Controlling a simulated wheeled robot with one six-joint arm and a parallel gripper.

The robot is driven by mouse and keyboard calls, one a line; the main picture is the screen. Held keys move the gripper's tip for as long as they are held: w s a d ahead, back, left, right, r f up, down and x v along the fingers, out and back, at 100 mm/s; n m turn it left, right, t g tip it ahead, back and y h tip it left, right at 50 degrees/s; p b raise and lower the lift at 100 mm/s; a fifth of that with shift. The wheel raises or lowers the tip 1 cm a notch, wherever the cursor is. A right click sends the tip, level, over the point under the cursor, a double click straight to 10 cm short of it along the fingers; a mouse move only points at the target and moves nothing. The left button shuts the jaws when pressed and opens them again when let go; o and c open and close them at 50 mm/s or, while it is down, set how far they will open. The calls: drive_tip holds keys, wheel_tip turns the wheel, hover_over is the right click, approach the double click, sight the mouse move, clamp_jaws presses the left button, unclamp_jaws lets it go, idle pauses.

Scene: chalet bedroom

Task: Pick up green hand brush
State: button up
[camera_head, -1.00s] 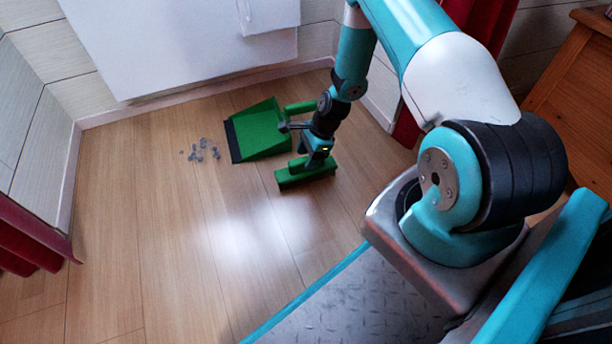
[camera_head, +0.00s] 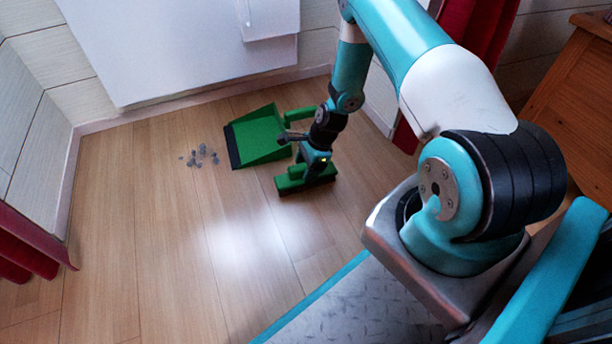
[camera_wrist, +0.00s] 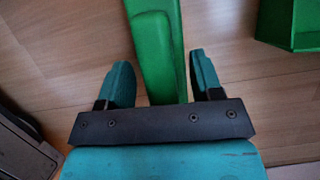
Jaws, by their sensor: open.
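The green hand brush (camera_head: 292,184) lies on the wooden floor, right of centre in the head view. In the wrist view, the green brush (camera_wrist: 155,50) runs up from between the two teal fingers of my gripper (camera_wrist: 160,82). The gripper is open, with a gap between the brush and each finger. In the head view my gripper (camera_head: 313,165) is low, right at the brush and partly covering it. Whether the fingers are level with the brush or above it is hard to tell.
A green dustpan (camera_head: 258,137) lies just behind the brush; its edge also shows in the wrist view (camera_wrist: 290,22). Grey debris (camera_head: 201,155) lies left of the dustpan. A white panel (camera_head: 180,45) stands at the back wall. The floor at front left is clear.

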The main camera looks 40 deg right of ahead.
drive_tip(key=c, duration=1.1)
drive_tip(key=shift+r, duration=0.1)
